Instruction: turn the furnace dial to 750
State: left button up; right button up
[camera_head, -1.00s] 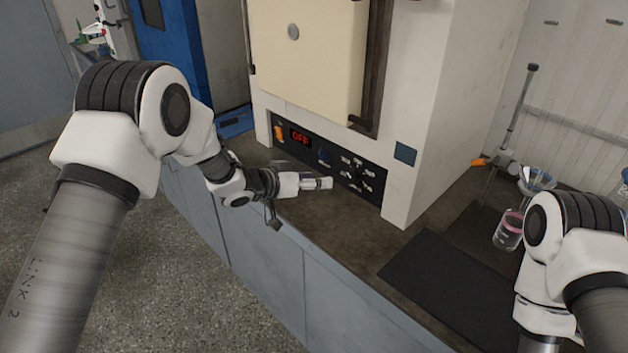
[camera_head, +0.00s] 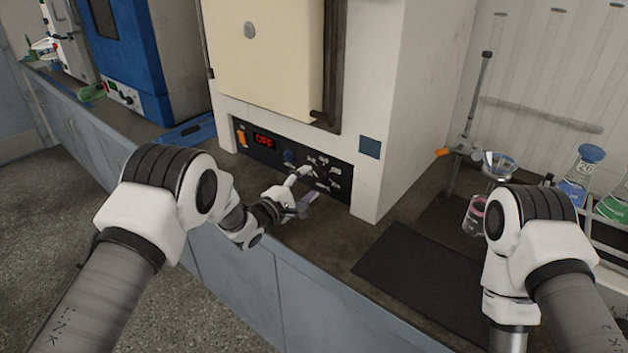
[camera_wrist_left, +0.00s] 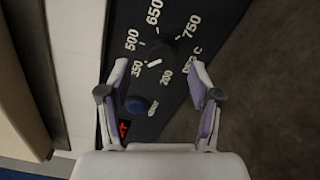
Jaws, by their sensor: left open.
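The furnace (camera_head: 405,110) stands on the bench with a black control panel (camera_head: 258,155) low on its front. The dark dial (camera_wrist_left: 159,50) shows in the left wrist view, ringed by white numbers including 350, 500, 650 and 750. A short white mark (camera_wrist_left: 154,63) is on it, on the side away from 650; which end points is unclear. My left gripper (camera_wrist_left: 158,73) is open, its fingers on either side of the dial's near side, with no clear contact. In the head view the left gripper (camera_head: 304,186) is close to the panel and partly covers the dial area. My right gripper is out of view.
The red display (camera_head: 264,141) reads OFF, beside an orange switch (camera_head: 241,138). A blue knob (camera_head: 289,157) sits left of the dial. A dark mat (camera_head: 425,280) lies on the bench at right. Glassware and a stand (camera_head: 470,120) are behind my right arm.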

aim_at(317, 177)
pick_arm(q)
jog(key=x, duration=0.3)
jog(key=shift+w+f, duration=0.2)
jog(key=shift+w, duration=0.05)
jog(key=shift+s+r, duration=0.1)
jog(key=c, duration=1.2)
jog(key=shift+o, duration=0.2)
jog(key=shift+m, duration=0.3)
jog(key=m+b, duration=0.1)
jog(key=m, duration=0.2)
jog(key=shift+m+b, duration=0.4)
jog(key=shift+m, duration=1.2)
